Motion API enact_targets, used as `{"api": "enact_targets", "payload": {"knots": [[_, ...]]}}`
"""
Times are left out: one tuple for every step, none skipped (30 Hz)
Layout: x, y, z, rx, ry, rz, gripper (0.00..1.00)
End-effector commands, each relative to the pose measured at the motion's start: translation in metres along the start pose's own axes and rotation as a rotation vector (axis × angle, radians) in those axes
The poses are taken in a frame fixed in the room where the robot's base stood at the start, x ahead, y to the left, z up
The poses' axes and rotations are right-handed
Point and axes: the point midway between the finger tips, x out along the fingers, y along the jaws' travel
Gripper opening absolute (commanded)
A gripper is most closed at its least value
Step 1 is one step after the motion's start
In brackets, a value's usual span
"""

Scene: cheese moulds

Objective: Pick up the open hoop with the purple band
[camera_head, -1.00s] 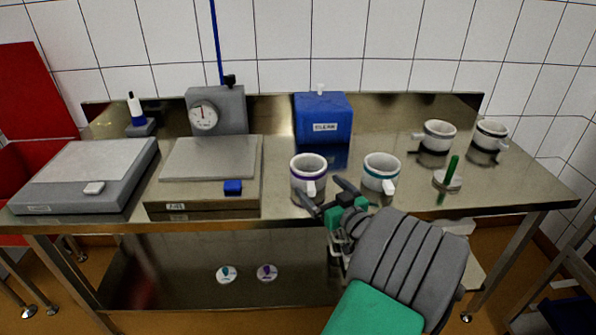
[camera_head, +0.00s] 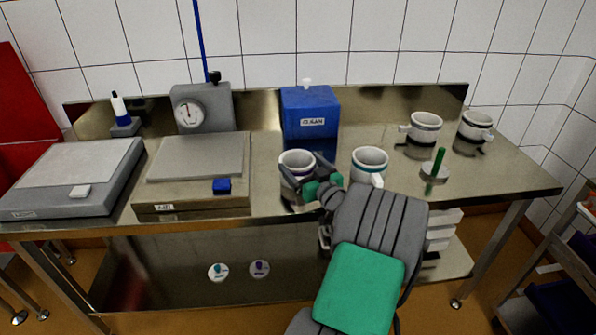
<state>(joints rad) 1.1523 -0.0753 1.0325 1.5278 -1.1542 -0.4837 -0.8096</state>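The hoop with the purple band (camera_head: 297,158) is a white, open-topped cup with a handle, standing upright near the table's front edge. Its front, band and handle are now mostly covered by my gripper (camera_head: 304,175). My gripper is right at its front, with the dark fingers apart, one to the left and one to the right of the handle area. Whether they touch the hoop I cannot tell. A similar hoop with a teal band (camera_head: 369,158) stands just to the right, partly behind my arm.
Two more white hoops (camera_head: 425,127) (camera_head: 475,126) stand at the back right, near a green-handled tool (camera_head: 437,163). A blue box (camera_head: 311,118) is behind the purple-banded hoop. A press with a dial (camera_head: 203,108) and a flat scale (camera_head: 75,175) fill the left.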

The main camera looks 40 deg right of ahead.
Motion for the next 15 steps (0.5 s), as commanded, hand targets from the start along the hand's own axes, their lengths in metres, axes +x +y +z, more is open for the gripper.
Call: {"api": "enact_targets", "payload": {"knots": [[0.0000, -0.0002, 0.0000, 0.000, 0.000, 0.000, 0.85], [0.0000, -0.0003, 0.0000, 0.000, 0.000, 0.000, 0.83], [0.0001, -0.0004, 0.0000, 0.000, 0.000, -0.001, 0.80], [0.0001, -0.0004, 0.0000, 0.000, 0.000, -0.001, 0.77], [0.0001, -0.0005, 0.0000, 0.000, 0.000, -0.001, 0.75], [0.0001, -0.0005, 0.0000, 0.000, 0.000, -0.001, 0.71], [0.0001, -0.0005, 0.0000, 0.000, 0.000, -0.001, 0.69], [0.0001, -0.0006, 0.0000, 0.000, 0.000, -0.001, 0.66], [0.0001, -0.0006, 0.0000, 0.000, 0.000, -0.001, 0.63], [0.0001, -0.0006, 0.0000, 0.000, 0.000, -0.001, 0.61], [0.0001, -0.0006, 0.0000, 0.000, 0.000, -0.001, 0.58], [0.0001, -0.0007, 0.0000, 0.000, 0.000, -0.001, 0.55], [0.0001, -0.0007, 0.0000, 0.000, 0.000, -0.001, 0.53], [0.0001, -0.0007, 0.0000, 0.000, 0.000, -0.001, 0.50], [0.0001, -0.0007, 0.0000, 0.000, 0.000, -0.001, 0.47]]}}
